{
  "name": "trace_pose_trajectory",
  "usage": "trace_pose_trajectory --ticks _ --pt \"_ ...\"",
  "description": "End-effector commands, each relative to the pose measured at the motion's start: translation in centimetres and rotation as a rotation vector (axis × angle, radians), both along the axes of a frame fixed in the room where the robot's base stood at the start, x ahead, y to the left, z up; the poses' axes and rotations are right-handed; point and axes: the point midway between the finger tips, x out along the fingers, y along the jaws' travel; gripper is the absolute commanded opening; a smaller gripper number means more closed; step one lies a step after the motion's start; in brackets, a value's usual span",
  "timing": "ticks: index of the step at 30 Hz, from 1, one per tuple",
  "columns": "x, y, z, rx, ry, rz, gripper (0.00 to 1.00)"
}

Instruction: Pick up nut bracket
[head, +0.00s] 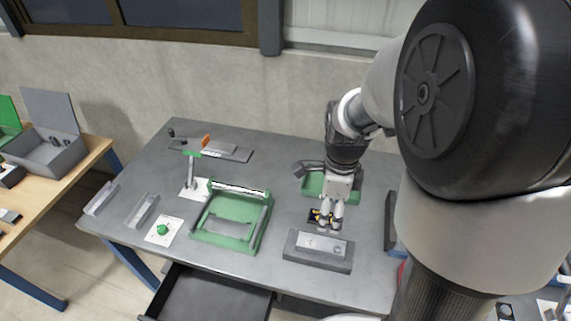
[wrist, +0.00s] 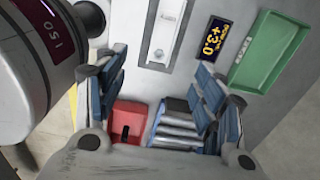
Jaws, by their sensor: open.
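My gripper (head: 326,228) points down over the right part of the grey table, beside a grey block (head: 318,263). In the wrist view its two fingers (wrist: 160,95) are wide apart, with nothing between the tips. A long pale metal part (head: 320,244) with holes lies on the block. It also shows at the top of the wrist view (wrist: 160,48), apart from the fingers. It may be the nut bracket; I cannot be sure. Several grey metal bars lie in a blue bin (wrist: 153,122), partly hidden by a finger.
A red bin (wrist: 140,111) with a dark item stands beside the blue bin. A small display (wrist: 208,37) and a green tray (wrist: 281,35) lie close by. A green frame (head: 196,236) and a small stand (head: 192,188) occupy the table left of my gripper. An open drawer (head: 215,295) juts from the front.

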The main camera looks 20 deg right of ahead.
Motion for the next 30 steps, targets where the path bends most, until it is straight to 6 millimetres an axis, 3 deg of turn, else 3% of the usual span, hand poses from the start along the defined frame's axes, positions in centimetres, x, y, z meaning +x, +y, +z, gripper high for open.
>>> trace_pose_trajectory --ticks 15,26,30 --pt "-0.1 0.0 -10.4 0.001 0.005 -0.005 0.63" --pt "0.2 0.0 -12.8 0.001 0.002 -0.004 0.63" --pt "0.7 -0.1 -14.9 0.001 0.004 -0.004 0.63"
